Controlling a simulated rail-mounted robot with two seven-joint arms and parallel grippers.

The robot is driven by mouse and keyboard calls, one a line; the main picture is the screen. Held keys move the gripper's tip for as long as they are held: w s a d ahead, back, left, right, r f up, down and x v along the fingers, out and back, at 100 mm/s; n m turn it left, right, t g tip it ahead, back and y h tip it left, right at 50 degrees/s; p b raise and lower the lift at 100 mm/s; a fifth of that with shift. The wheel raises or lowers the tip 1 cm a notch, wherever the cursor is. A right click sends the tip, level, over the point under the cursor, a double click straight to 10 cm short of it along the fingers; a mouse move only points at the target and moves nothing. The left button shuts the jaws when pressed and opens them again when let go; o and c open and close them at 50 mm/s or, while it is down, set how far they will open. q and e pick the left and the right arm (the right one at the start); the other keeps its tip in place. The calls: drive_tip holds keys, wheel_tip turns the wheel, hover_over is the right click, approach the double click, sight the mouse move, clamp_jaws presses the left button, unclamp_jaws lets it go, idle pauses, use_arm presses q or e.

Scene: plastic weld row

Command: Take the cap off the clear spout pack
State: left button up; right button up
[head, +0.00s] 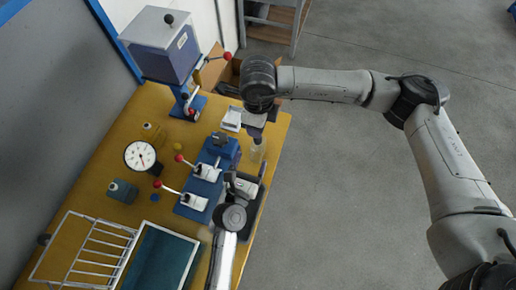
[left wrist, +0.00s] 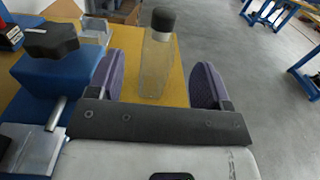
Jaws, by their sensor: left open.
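The clear spout pack (left wrist: 156,68) stands upright on the yellow bench in the left wrist view, with its black cap (left wrist: 163,19) on top. In the head view the pack (head: 257,152) shows only in part, and its cap is hidden under my right gripper. My left gripper (left wrist: 157,85) is open, its purple pads either side of the pack in the picture; the pack appears beyond them, and I see no contact. In the head view my left gripper (head: 247,178) is low at the bench's right side. My right gripper (head: 256,130) points down above the pack; its jaw opening is hidden.
Blue clamp fixtures (head: 203,172) with red-knobbed levers stand left of the pack.

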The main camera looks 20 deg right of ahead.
sight(254, 152)
use_arm(q)
drive_tip(key=shift+x, duration=3.05)
